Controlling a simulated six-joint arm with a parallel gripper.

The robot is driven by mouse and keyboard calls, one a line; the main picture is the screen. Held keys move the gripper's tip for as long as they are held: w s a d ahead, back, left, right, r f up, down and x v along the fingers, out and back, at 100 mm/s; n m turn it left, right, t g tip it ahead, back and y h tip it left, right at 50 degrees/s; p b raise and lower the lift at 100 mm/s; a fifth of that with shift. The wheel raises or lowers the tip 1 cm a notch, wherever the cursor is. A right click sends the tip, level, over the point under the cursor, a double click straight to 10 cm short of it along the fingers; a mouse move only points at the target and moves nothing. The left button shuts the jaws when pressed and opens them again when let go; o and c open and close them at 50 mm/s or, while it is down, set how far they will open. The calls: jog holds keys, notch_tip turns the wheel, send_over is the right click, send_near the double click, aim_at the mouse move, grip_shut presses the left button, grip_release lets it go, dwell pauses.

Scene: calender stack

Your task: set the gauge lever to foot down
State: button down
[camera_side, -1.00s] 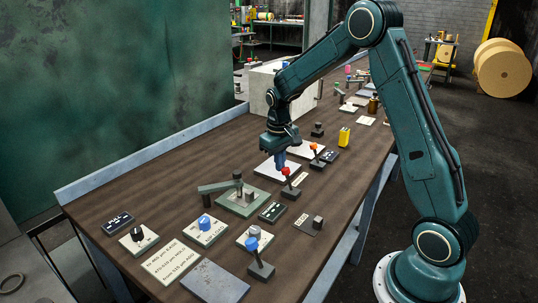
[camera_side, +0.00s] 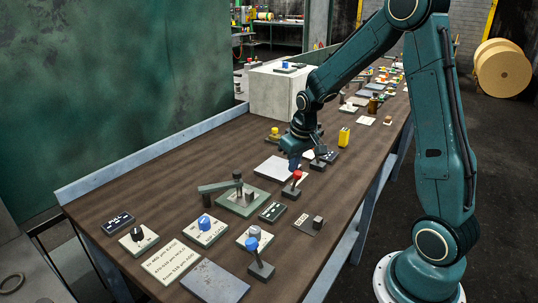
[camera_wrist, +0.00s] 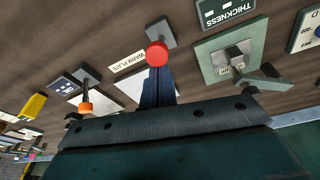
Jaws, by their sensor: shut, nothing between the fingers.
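A lever with a red knob (camera_side: 297,175) on a dark base stands near the green gauge plate (camera_side: 226,206), which carries a post and a swing arm. I take it for the gauge lever; its own label is not readable. Its stem leans to the right in the side view. In the wrist view the red knob (camera_wrist: 157,54) is just beyond my fingertips. My gripper (camera_side: 294,166) is shut and empty, pointing down close behind the knob; whether they touch I cannot tell. The gauge plate also shows in the wrist view (camera_wrist: 208,57).
A THICKNESS display (camera_side: 272,212) lies by the gauge. A blue-knobbed lever (camera_side: 261,268) is at the front. A yellow block (camera_side: 344,138) is further back.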

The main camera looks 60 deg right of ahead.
jog(key=shift+s+f, duration=0.15)
jog(key=shift+s, duration=0.5)
jog(key=shift+s+f, duration=0.15)
jog(key=shift+s, duration=0.45)
jog(key=shift+w+d, duration=0.1)
jog(key=shift+w, duration=0.05)
jog(key=shift+w+d+r, duration=0.15)
jog(key=shift+w+r, duration=0.1)
jog(key=shift+w, duration=0.25)
jog(key=s+v, duration=0.1)
jog(key=v, duration=0.8)
jog(key=shift+s+d+r, duration=0.15)
jog(key=shift+d, duration=0.2)
